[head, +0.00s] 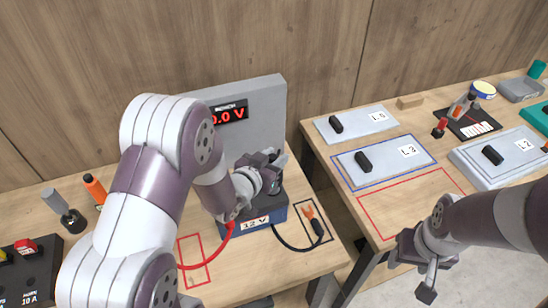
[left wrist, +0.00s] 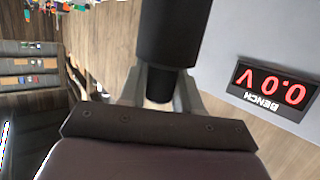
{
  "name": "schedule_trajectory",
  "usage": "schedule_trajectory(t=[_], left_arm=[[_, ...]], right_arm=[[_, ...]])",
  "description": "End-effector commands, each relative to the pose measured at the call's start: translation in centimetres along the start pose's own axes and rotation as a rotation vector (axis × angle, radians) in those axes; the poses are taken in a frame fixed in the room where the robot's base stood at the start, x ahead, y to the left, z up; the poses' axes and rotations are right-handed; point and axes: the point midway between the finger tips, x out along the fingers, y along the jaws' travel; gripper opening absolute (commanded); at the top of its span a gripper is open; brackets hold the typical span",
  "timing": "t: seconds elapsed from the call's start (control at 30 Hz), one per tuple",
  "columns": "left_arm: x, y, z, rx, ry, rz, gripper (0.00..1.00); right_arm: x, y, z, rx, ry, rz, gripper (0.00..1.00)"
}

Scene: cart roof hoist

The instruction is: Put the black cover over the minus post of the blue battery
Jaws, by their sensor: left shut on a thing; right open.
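The blue battery (head: 240,226), with a 12 V label, stands on the left table, its top largely hidden by my left gripper and arm. My left gripper (head: 274,172) is above the battery's right part. It is shut on a black cylinder, the black cover (left wrist: 174,30), which shows between its fingers in the left wrist view. I cannot tell whether the cover touches the battery. The minus post is hidden. My right gripper (head: 411,276) is open and empty, in front of the right table.
A grey panel (head: 265,105) with a red 0.0 V display (head: 228,115) stands behind the battery. A red cable (head: 207,262) and a black lead with a clamp (head: 313,220) lie nearby. The right table holds plates L6, L3 (head: 385,162) and L2; a red outlined area (head: 410,202) is empty.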

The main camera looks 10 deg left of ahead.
Motion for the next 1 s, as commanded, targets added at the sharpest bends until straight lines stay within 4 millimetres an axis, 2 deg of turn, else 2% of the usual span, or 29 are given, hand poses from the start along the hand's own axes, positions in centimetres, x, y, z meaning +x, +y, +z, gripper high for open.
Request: schedule_trajectory(t=[1.0], left_arm=[[0.8, 0.0, 2.5, 0.000, 0.000, 0.000, 0.00]], right_arm=[[2.5, 0.0, 0.3, 0.000, 0.000, 0.000, 0.54]])
